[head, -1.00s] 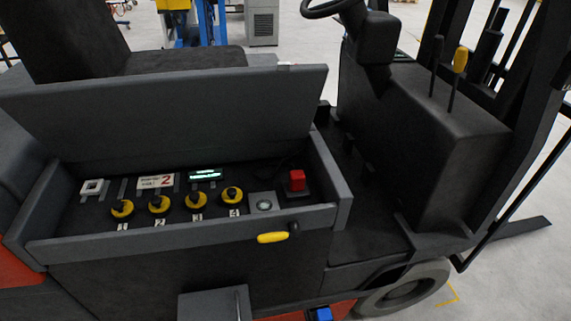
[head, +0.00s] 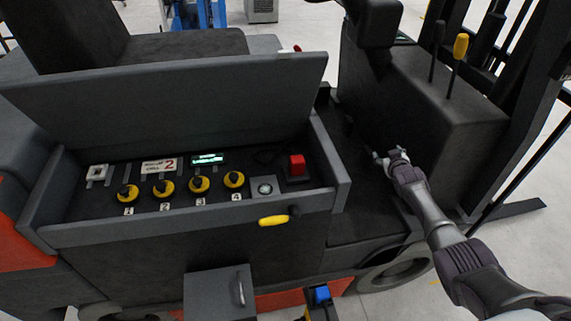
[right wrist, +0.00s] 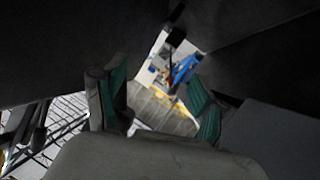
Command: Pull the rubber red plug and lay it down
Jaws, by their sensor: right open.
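The red plug (head: 297,163) stands at the right end of the control panel, inside the open compartment of the forklift. It sits upright on a small dark base. My right gripper (head: 383,158) is to the right of the plug, outside the compartment and apart from it. In the right wrist view my right gripper (right wrist: 155,105) shows two green-padded fingers spread apart with nothing between them. The plug cannot be made out in that view. My left gripper is not in view.
The panel also holds several yellow-and-black knobs (head: 199,184), a lit green display (head: 207,159) and a round button (head: 264,188). The compartment's raised lid (head: 170,105) stands behind them. A yellow handle (head: 273,220) is on the front wall. Levers (head: 458,52) rise at the right.

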